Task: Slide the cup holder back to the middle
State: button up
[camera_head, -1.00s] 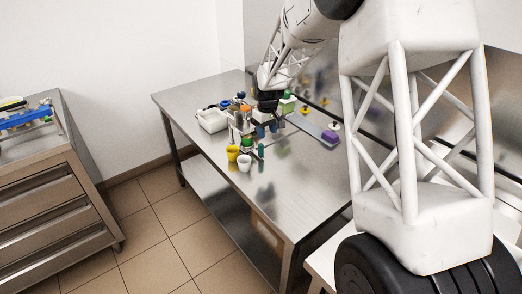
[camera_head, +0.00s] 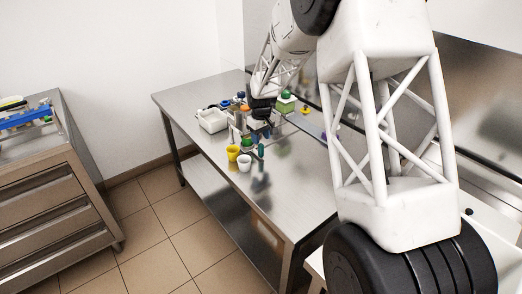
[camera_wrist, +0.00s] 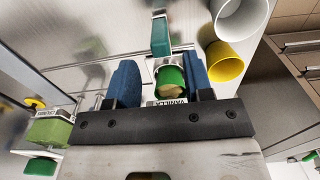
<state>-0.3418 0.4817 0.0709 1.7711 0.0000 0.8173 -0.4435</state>
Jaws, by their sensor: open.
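My gripper (camera_wrist: 160,72) is open, its two blue fingers on either side of a green cup (camera_wrist: 171,80) with tan contents. A white label reading "VANILLA" (camera_wrist: 168,102) is at the near side of this cup. A teal upright part (camera_wrist: 160,36) on a pale metal piece stands just beyond; I cannot tell for sure which part is the cup holder. Whether the fingers touch anything is unclear. In the head view my gripper (camera_head: 262,112) is low over the dispenser cluster, which it partly hides. A yellow cup (camera_head: 232,152) and a white cup (camera_head: 244,162) stand in front.
A white bin (camera_head: 212,121) stands left of the cluster on the steel table (camera_head: 290,190). A green-lidded container (camera_head: 286,103) stands behind my gripper. The table's front right is clear. A drawer cabinet (camera_head: 60,200) stands apart at left.

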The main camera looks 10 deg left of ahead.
aim_at(261, 144)
jog(key=shift+f, duration=3.35)
grip_shut()
